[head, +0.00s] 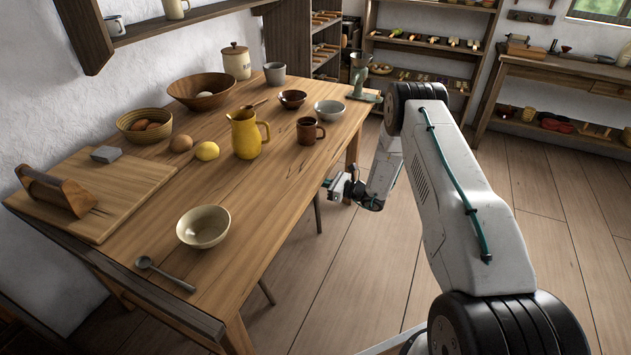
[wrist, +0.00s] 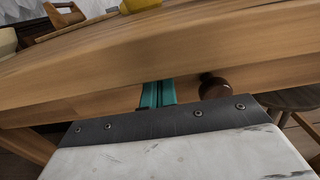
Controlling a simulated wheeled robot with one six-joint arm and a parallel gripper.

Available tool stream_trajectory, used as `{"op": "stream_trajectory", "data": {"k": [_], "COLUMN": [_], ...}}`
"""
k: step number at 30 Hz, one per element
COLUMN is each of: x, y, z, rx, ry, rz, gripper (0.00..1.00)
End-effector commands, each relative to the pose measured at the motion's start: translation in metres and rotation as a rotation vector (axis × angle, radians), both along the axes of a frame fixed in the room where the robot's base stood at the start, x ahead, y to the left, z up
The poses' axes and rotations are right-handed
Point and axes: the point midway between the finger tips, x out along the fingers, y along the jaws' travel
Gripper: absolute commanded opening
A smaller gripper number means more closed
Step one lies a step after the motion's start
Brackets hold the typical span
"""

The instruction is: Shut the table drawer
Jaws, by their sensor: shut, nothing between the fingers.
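The wooden table (head: 262,205) fills the left and middle of the head view. Its drawer is hidden under the tabletop there. In the wrist view, the table's edge (wrist: 190,48) crosses the picture, with a wooden front below it. A dark round knob (wrist: 213,86) shows just right of my gripper's teal fingers (wrist: 157,94). The fingers are shut together and empty, pointing at the wooden front. Whether they touch it, and how far the drawer stands out, I cannot tell. In the head view my gripper (head: 331,184) is low, beside the table's right side.
The tabletop holds a yellow jug (head: 246,134), a brown mug (head: 308,131), a cream bowl (head: 203,227) and other dishes. A stool (wrist: 288,100) stands at the right in the wrist view. The floor (head: 330,270) right of the table is clear.

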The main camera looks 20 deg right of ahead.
Motion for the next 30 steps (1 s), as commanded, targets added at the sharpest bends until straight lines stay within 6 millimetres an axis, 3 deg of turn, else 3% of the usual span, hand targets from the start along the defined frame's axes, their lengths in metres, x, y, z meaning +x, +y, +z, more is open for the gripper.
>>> {"op": "stream_trajectory", "data": {"k": [6, 15, 25, 30], "x": [-0.035, -0.072, -0.081, -0.102], "y": [-0.047, -0.076, -0.085, -0.068], "z": [-0.001, -0.001, -0.002, -0.015], "rx": [0.003, 0.004, -0.002, -0.043], "ry": [0.004, 0.005, 0.002, 0.029], "rz": [-0.017, -0.005, -0.004, 0.083], "gripper": [0.0, 0.0, 0.0, 0.0]}}
